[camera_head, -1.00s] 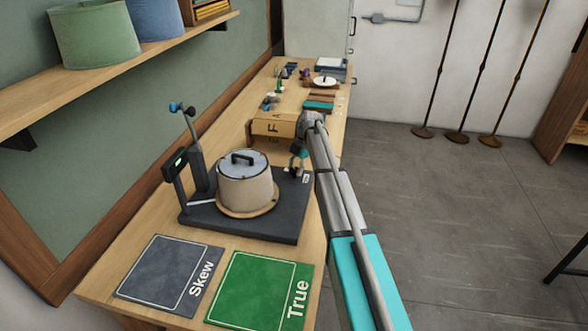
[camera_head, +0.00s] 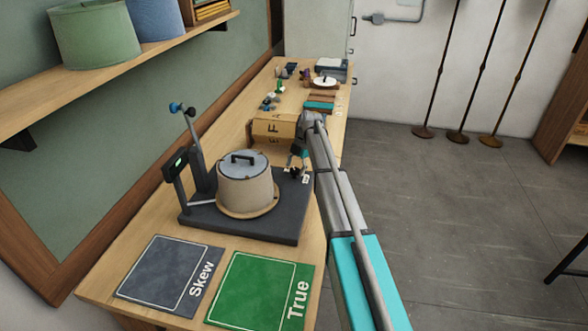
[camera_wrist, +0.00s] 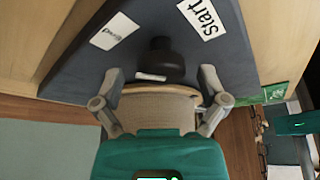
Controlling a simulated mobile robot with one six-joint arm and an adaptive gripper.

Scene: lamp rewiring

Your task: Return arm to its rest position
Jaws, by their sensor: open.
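My gripper (camera_head: 296,168) is at the right edge of a dark platform (camera_head: 275,222) on the bench, beside a beige drum-shaped shade (camera_head: 245,188). In the wrist view my gripper (camera_wrist: 160,76) is open, its two grey fingers spread apart. Below it lie the platform (camera_wrist: 80,62) with a "Start" label (camera_wrist: 203,16) and a black knob (camera_wrist: 160,60). A beige woven surface (camera_wrist: 158,108) shows between the fingers, partly hidden by the teal gripper body. I see nothing held. My arm reaches along the bench's right side.
A grey "Skew" mat (camera_head: 160,270) and a green "True" mat (camera_head: 262,285) lie at the near end of the bench. A box (camera_head: 272,130) and small parts stand farther back. A shelf (camera_head: 160,52) overhangs at left. Open floor (camera_head: 450,220) lies right.

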